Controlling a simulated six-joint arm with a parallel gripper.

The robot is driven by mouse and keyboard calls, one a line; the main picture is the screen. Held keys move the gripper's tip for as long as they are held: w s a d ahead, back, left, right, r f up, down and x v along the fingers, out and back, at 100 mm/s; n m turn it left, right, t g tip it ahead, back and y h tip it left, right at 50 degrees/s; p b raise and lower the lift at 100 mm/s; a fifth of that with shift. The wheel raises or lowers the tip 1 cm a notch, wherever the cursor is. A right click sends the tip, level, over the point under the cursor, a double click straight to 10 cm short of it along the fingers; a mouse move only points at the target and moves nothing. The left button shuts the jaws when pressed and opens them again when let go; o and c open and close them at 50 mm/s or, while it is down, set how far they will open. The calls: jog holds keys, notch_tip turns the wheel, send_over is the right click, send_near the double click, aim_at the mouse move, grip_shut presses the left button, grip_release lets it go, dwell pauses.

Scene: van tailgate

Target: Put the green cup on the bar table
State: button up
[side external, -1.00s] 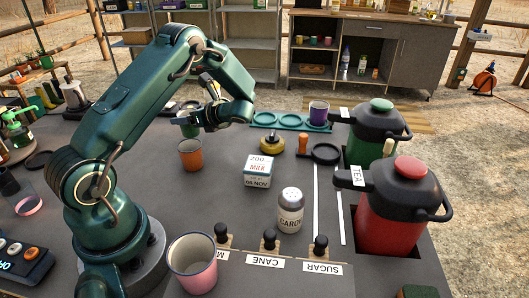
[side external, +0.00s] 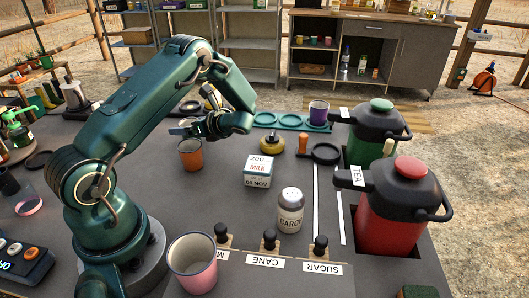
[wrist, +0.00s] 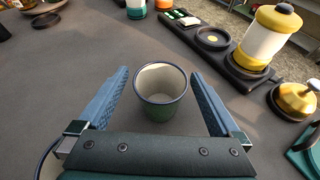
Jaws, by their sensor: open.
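The green cup (wrist: 160,112), with a cream inside and dark rim, stands upright between my fingers in the wrist view. Gaps show on both sides. My gripper (wrist: 159,95) is open around it; in the side view it (side external: 178,129) is low over the far left of the grey table (side external: 240,205). The green cup cannot be made out in the side view, where my gripper seems to cover it. A wooden-topped cabinet (side external: 372,18) with bottles stands behind; I cannot tell which surface is the bar table.
An orange cup (side external: 191,155) stands close on the near side of my gripper. A teal tray (side external: 264,120) holds a purple cup (side external: 318,112).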

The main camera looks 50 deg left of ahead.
jog(key=v, duration=1.2)
jog(key=s+d+r+n+t+h, duration=0.4)
jog(key=d+n, duration=0.4)
jog(key=d, duration=0.2)
jog(key=s+d+r+n+t+h, duration=0.4)
jog(key=s+d+n+h, duration=0.3)
jog(key=d, duration=0.4)
jog(key=shift+s+n+t+h, duration=0.35)
jog(key=shift+n+t+h, duration=0.15)
jog(key=shift+h, duration=0.5)
